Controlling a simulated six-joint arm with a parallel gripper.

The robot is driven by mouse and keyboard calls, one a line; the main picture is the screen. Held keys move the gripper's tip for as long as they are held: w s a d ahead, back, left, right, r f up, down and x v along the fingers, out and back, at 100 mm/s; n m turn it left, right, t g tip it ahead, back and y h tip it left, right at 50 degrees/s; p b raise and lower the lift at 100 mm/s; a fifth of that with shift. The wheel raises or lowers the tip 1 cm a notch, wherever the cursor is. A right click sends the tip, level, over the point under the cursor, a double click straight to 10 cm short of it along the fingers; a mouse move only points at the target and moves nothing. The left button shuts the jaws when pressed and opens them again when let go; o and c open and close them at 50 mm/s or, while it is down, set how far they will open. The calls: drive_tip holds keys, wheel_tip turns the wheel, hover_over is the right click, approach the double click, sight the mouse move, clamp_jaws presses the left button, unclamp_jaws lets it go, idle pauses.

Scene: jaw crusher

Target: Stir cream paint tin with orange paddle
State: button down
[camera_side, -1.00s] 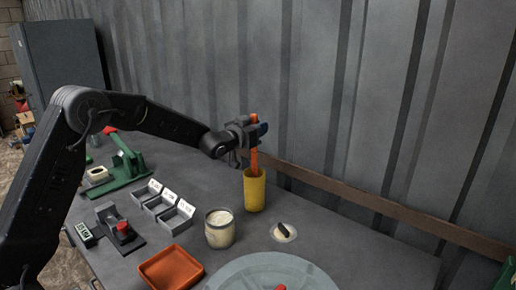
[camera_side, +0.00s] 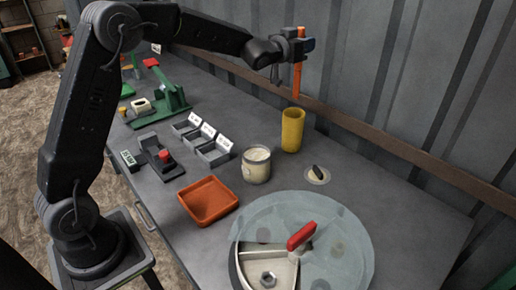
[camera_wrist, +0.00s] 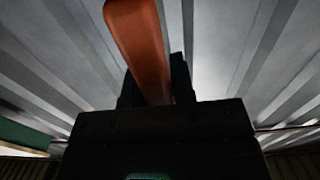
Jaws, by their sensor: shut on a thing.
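My gripper (camera_side: 297,46) is shut on the orange paddle (camera_side: 297,80), high over the table towards the back wall. The paddle hangs upright, its lower end just above the rim of the yellow cup (camera_side: 292,132). In the wrist view the paddle (camera_wrist: 140,45) rises between the dark jaws (camera_wrist: 155,88), tilted in the picture. The cream paint tin (camera_side: 256,166) is an open glass-like jar with pale contents, standing on the table left of and nearer than the yellow cup.
An orange tray (camera_side: 208,201) lies left of the tin. A round clear-topped container (camera_side: 345,225) with a red handle (camera_side: 301,236) stands in front. A small disc with a dark piece (camera_side: 318,174) lies right of the cup. Grey labelled bins (camera_side: 212,153) and a green press (camera_side: 172,98) stand left.

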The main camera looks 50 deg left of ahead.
drive_tip(key=s+f+n+g, duration=0.15)
drive_tip(key=s+f, duration=0.25)
drive_tip(key=s, duration=1.3)
wheel_tip(320, 180, down, 12)
drive_tip(key=shift+w+d, duration=0.15)
drive_tip(key=shift+d, duration=0.25)
idle(0.7)
idle(0.3)
